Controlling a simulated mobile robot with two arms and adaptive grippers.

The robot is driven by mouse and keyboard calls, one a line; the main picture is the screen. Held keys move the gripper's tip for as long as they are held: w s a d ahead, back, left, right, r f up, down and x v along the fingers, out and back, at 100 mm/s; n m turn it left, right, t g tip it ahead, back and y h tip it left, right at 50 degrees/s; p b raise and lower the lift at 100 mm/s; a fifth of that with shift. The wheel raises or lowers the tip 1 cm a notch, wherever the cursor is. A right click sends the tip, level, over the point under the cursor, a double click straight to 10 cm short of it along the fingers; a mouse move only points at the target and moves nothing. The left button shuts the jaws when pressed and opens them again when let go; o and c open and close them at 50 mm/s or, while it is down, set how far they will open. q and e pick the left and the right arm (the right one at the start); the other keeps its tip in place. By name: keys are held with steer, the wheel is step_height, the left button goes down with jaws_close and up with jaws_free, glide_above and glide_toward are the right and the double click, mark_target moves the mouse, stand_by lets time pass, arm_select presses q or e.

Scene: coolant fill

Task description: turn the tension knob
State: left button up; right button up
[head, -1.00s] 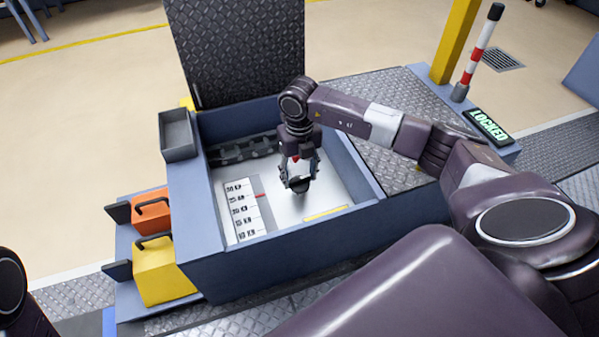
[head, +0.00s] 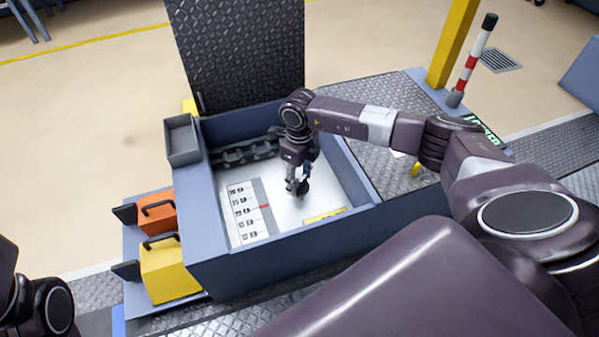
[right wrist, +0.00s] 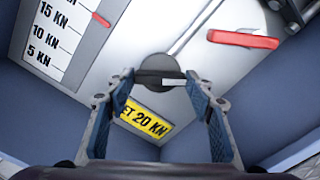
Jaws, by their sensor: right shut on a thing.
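The tension knob (right wrist: 160,72) is a dark round knob with a raised bar, on the pale panel inside the open box. My right gripper (head: 298,188) reaches down into the box and is shut on the knob. In the right wrist view its blue-padded fingers stand on both sides of the knob. The knob also shows as a dark disc in the head view (head: 303,188). A white force scale (right wrist: 62,35) in kN has a red pointer (right wrist: 101,20); its exact reading is unclear. A yellow label (right wrist: 146,121) reads "20 KN", its left end hidden. My left gripper is out of view.
A red lever (right wrist: 243,39) sits near the knob, and a dark chain (head: 246,152) crosses the back of the box. The blue box walls (head: 260,258) enclose my right gripper. The raised lid (head: 238,55) stands behind. Orange (head: 157,212) and yellow (head: 168,270) containers stand left.

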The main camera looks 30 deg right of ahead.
mark_target(300, 182)
stand_by(0.4)
steer(key=o, duration=1.2)
steer(key=shift+c, duration=0.2)
steer(key=shift+r, duration=0.1)
step_height(300, 182, up, 12)
